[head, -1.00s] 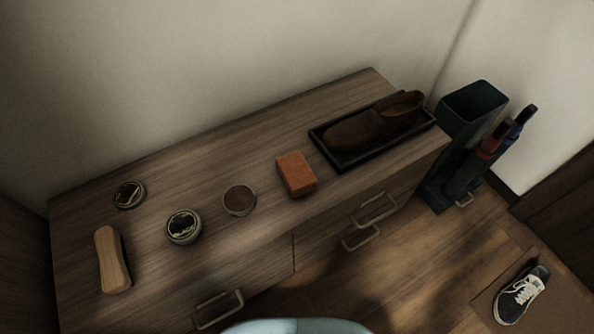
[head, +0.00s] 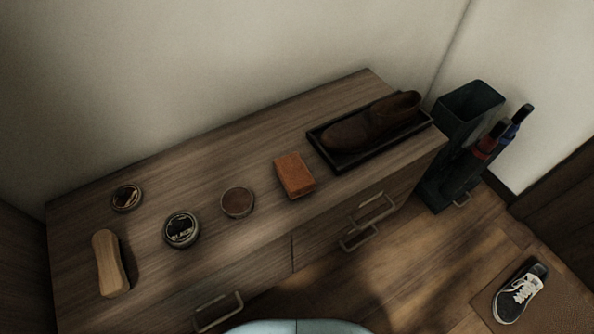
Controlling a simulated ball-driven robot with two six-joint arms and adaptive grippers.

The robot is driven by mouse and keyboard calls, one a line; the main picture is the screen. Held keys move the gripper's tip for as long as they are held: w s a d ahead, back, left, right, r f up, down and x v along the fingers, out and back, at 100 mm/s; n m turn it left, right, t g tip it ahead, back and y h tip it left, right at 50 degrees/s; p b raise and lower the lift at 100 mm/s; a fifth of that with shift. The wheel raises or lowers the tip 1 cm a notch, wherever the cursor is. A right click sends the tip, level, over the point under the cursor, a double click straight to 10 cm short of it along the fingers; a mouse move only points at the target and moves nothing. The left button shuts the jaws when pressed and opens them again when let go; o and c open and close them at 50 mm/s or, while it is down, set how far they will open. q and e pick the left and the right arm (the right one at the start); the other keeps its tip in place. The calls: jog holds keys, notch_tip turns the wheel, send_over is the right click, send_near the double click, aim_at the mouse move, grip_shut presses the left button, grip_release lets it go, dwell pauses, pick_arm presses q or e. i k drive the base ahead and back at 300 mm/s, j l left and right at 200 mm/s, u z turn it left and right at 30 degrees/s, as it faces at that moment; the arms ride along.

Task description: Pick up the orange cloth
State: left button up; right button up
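The orange cloth (head: 294,175) looks like a small folded block. It lies on the wooden cabinet top (head: 240,160), near the front edge and left of the black tray. Nothing touches or covers it. Neither of my grippers shows in the head view.
A black tray (head: 340,165) holds a brown shoe (head: 370,124). Left of the cloth are an open brown tin (head: 237,201), two dark-lidded tins (head: 181,229) (head: 126,197) and a wooden brush (head: 109,263). A dark bin (head: 467,110) stands right; drawer handles (head: 218,311) stick out in front.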

aim_at(296, 179)
jog(key=k+l, duration=0.3)
jog(key=i+l+u, duration=0.2)
jog(key=l, duration=0.15)
jog(key=i+l+u, duration=0.15)
jog(key=l, duration=0.2)
jog(key=i+l+u, duration=0.2)
jog(key=l, duration=0.15)
jog(key=l+u, duration=0.15)
jog(key=l, duration=0.25)
jog(key=i+l+u, duration=0.2)
jog(key=l, duration=0.25)
jog(key=k+j, duration=0.05)
